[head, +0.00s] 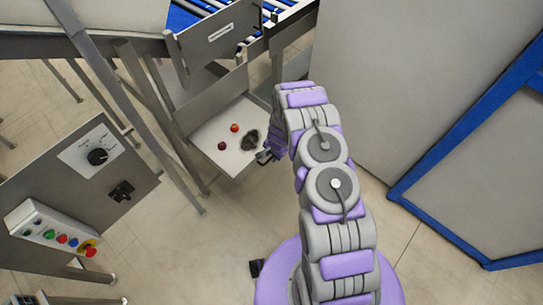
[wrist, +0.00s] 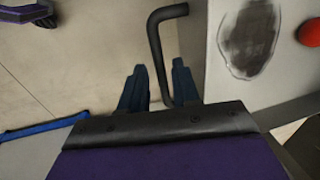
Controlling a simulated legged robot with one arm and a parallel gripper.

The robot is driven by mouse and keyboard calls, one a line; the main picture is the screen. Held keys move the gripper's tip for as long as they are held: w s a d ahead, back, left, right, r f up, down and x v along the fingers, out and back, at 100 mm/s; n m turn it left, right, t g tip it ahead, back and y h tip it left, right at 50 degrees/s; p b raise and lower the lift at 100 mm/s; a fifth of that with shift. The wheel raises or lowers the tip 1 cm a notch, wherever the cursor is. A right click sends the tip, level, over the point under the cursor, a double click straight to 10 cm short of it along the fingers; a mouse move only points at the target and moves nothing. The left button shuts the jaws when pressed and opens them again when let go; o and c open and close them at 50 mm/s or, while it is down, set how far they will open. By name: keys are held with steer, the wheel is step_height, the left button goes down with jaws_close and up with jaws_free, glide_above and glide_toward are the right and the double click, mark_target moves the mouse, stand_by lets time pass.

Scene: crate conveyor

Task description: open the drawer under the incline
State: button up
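The drawer (head: 208,136) under the incline (head: 218,38) shows as a pale tray standing out from the frame, its inside visible. In the wrist view its pale surface (wrist: 222,92) fills the right side. A dark bent bar handle (wrist: 155,38) sticks out from its side. My gripper (head: 264,157) is at the drawer's near right edge. In the wrist view my gripper (wrist: 158,66) has its two dark blue fingers apart, with the handle's bar between them, closer to the right finger. A gap shows between the bar and the left finger.
A red ball (head: 234,128), a darker red ball (head: 222,146) and a dark patch (head: 250,139) are in the tray. A control panel (head: 75,180) stands at left. A grey wall panel (head: 400,80) and blue-framed panel (head: 480,170) stand at right. Floor below the drawer is clear.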

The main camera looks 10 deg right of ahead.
steer(key=shift+o, duration=0.5)
steer(key=shift+s+d, duration=0.1)
steer(key=shift+d, duration=0.2)
steer(key=shift+a, duration=0.1)
step_height(320, 180, up, 17)
steer(key=s+d+p, duration=0.2)
steer(key=p, duration=0.1)
steer(key=shift+s, duration=0.2)
steer(key=shift+d, duration=0.1)
steer(key=s+a+r+n+g, duration=0.1)
steer(key=s+a+r+n, duration=0.1)
steer(key=s+r, duration=0.45)
steer(key=s+a+r+n, duration=0.1)
steer(key=s+r+n, duration=0.15)
steer(key=r, duration=0.75)
steer(key=s+a+r+n+g, duration=0.1)
steer(key=s+a+r, duration=0.1)
steer(key=s+r, duration=0.45)
steer(key=s+d+r+n, duration=0.1)
steer(key=s+r, duration=0.3)
steer(key=s, duration=0.4)
steer(key=s+d+r+n+g, duration=0.1)
steer(key=s+r+n, duration=0.1)
steer(key=s+r, duration=0.3)
steer(key=s+d+r+n+h, duration=0.1)
steer(key=s+r, duration=0.3)
steer(key=s, duration=0.7)
steer(key=shift+r+n+g, duration=0.2)
steer(key=shift+n+g, duration=0.1)
steer(key=shift+n, duration=0.25)
